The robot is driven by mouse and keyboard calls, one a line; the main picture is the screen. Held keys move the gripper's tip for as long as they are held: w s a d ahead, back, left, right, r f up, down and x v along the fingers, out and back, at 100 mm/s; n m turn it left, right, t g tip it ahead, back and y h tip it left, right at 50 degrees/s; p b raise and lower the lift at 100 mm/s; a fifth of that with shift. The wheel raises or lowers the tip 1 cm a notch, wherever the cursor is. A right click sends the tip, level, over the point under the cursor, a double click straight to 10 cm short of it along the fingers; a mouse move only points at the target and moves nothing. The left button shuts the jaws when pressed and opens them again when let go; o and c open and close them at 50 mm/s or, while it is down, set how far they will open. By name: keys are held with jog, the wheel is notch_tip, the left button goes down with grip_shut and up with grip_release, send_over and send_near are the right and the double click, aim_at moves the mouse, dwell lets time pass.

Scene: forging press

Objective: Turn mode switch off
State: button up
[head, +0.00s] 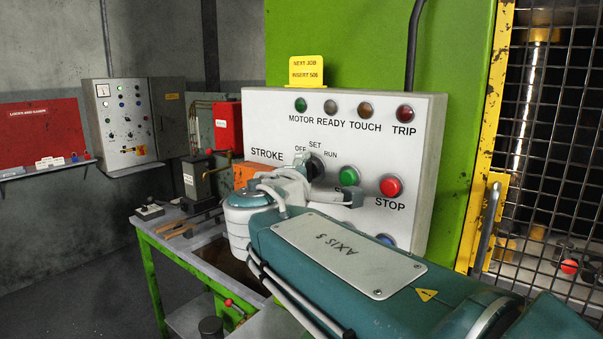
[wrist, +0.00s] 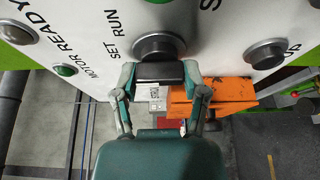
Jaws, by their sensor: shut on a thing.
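The mode switch (head: 317,168) is a dark round knob on the white control panel (head: 262,108), beside the word STROKE, with OFF, SET and RUN lettered around it. My gripper (head: 294,179) is at the switch in the head view and covers part of it. In the wrist view the switch has a dark round base (wrist: 158,44) and a black grip bar. The two fingers of my gripper (wrist: 160,73) are shut on that bar, one on each side. Which label the switch points at cannot be told, as the gripper hides its front in the head view.
A green button (head: 348,176) and red STOP button (head: 391,187) sit right of the switch. Indicator lamps line the panel's top. A mesh guard (head: 552,130) stands at right.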

jog(key=n+g, duration=0.2)
jog(key=n, duration=0.1)
jog(key=shift+f+n, duration=0.25)
jog(key=shift+n, duration=0.05)
jog(key=shift+n+g+h, duration=0.5)
jog(key=shift+n+g, duration=0.2)
jog(key=shift+n, duration=0.8)
jog(key=shift+d, duration=0.1)
jog(key=o, duration=1.2)
jog(key=shift+w+d, duration=0.1)
jog(key=shift+c, duration=0.2)
jog(key=shift+r, duration=0.1)
jog(key=v, duration=1.2)
